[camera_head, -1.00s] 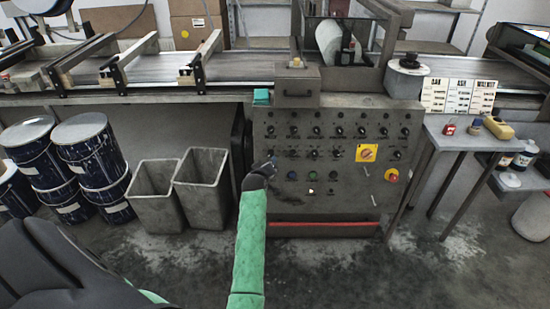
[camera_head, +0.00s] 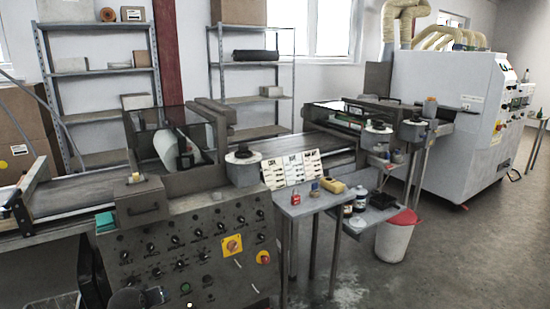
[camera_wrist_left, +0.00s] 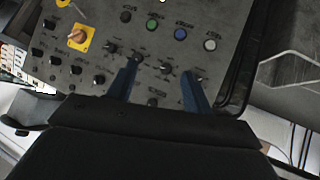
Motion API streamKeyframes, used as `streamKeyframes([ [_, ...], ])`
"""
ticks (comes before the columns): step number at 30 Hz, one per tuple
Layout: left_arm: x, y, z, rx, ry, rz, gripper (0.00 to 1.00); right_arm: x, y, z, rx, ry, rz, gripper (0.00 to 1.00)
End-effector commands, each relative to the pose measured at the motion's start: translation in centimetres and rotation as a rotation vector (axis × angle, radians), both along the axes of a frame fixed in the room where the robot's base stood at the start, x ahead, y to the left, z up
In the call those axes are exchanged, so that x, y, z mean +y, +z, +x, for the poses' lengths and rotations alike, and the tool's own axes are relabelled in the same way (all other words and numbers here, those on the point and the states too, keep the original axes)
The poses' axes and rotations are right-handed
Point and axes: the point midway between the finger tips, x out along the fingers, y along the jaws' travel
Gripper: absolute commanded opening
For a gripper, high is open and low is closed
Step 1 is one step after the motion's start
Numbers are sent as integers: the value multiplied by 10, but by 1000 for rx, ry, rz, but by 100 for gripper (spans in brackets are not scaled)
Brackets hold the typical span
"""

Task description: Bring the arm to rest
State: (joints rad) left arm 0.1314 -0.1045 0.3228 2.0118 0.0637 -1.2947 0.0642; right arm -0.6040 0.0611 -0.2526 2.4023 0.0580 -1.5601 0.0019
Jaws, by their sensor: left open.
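My left gripper (camera_wrist_left: 160,82) is open, its two blue fingers spread apart with nothing between them. Its fingertips are in front of the control panel (camera_wrist_left: 105,30). I cannot tell whether they touch the panel. In the head view the grey control panel (camera_head: 150,245) fills the lower left, with rows of black knobs, a yellow plate with a rotary switch (camera_head: 233,245) and a green button (camera_head: 185,287). A dark part of my left arm shows there at the bottom edge; the rest is out of frame. My right gripper is not in view.
A small side table (camera_head: 310,207) with bottles and cards stands right of the panel. A white bin with a red rim (camera_head: 397,240) is beyond it. A big white machine (camera_head: 440,125) stands at the right. The floor (camera_head: 460,265) at the lower right is clear.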

Motion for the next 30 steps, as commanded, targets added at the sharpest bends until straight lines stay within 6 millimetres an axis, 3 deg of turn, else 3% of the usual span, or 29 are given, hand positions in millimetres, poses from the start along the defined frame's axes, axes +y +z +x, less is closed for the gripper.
streamKeyframes([
  [6,-78,10,-74,139,-197,89,51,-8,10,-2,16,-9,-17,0],
  [15,-167,-6,-194,286,-409,146,51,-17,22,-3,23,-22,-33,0],
  [24,-225,-35,-305,391,-561,136,51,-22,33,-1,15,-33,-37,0],
  [30,-241,-70,-375,507,-619,111,51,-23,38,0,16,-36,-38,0],
])
